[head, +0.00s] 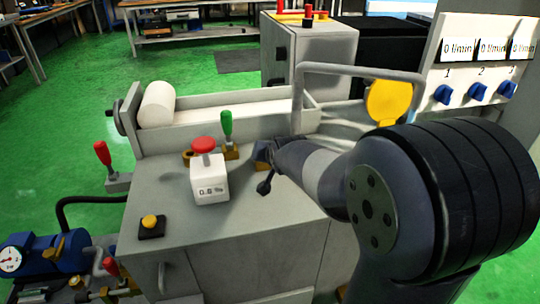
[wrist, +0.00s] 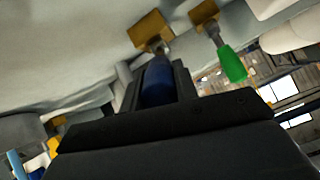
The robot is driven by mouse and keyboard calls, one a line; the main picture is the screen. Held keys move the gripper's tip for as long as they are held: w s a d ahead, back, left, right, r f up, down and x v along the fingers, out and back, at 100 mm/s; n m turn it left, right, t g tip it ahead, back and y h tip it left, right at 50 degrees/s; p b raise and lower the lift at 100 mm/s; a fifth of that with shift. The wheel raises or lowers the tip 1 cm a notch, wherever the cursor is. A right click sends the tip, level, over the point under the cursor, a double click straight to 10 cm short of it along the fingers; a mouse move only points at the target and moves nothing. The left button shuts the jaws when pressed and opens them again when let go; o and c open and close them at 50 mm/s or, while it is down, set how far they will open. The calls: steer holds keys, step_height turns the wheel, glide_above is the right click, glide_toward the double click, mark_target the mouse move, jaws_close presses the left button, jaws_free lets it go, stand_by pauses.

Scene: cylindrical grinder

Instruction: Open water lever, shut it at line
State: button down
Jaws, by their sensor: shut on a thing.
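My gripper (wrist: 157,84) is shut on a blue lever handle (wrist: 158,80) in the wrist view. The handle sits between the two dark jaws, with its stem running to a brass valve body (wrist: 150,28). In the head view my gripper (head: 263,157) is at the right of the grey machine top, beside the green lever (head: 226,124); the blue handle is hidden there. The green lever also shows in the wrist view (wrist: 232,66), apart from my jaws. I cannot make out a fill line or any water in either view.
A yellow button (head: 150,223) and red lever (head: 103,154) are farther left. Blue knobs (head: 474,92) under 0 l/min displays are at upper right. A metal rail (head: 350,69) arches behind my arm.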

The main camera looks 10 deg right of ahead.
steer(key=c, duration=1.1)
jaws_free()
steer(key=shift+p+v, duration=1.1)
steer(key=shift+v, duration=4.35)
